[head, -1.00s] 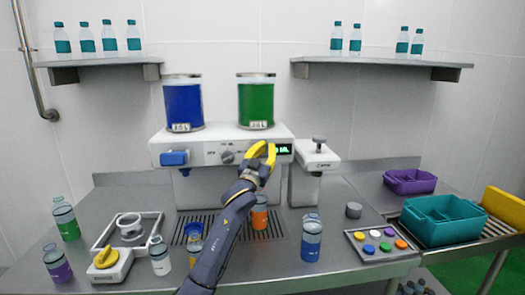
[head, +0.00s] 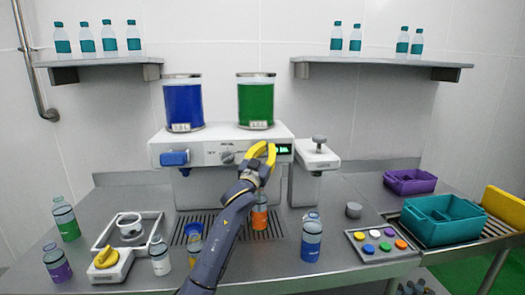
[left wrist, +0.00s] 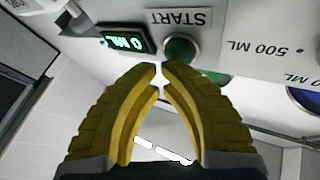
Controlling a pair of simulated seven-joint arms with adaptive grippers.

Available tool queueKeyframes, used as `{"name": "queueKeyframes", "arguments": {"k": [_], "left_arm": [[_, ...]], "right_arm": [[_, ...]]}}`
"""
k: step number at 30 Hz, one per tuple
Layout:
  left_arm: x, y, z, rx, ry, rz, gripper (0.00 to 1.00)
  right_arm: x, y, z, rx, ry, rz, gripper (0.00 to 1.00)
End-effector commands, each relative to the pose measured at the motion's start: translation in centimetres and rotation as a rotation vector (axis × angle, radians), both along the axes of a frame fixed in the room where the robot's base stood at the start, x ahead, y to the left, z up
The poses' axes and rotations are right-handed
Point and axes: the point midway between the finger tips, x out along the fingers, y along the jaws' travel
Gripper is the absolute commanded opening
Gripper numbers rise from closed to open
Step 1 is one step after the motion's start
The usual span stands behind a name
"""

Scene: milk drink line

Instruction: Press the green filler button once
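The filler machine (head: 210,155) stands at the back of the counter, with a blue tank (head: 183,105) and a green tank (head: 256,102) on top. In the left wrist view the round green button (left wrist: 180,50) sits beside an upside-down START label (left wrist: 182,18) and a lit display (left wrist: 127,40) reading 0 ML. My left gripper (head: 264,150) is at the machine's front panel and hides the button in the head view. Its yellow fingers (left wrist: 161,72) are drawn together and empty, tips just below the button in the wrist picture. I cannot tell whether they touch it. My right gripper is out of view.
An orange bottle (head: 259,214) stands on the drip grate beside my left arm. A blue bottle (head: 311,240) and a tray of coloured caps (head: 359,236) are to the right. Several bottles and a white fixture (head: 122,262) are at the left. A teal crate (head: 440,232) is far right.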

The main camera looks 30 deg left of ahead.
Motion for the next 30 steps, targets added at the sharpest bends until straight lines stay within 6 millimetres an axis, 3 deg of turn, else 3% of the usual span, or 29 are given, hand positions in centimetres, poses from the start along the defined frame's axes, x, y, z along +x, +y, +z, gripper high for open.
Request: {"name": "queueKeyframes", "arguments": {"k": [20,30], "left_arm": [[-1.1,-1.0,0.0,-0.001,0.0,0.0,0.0],[-3.2,-2.7,-0.1,-0.001,0.0,0.0,0.0]], "right_arm": [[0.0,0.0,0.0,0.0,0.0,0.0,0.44],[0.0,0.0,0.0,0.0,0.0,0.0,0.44]]}}
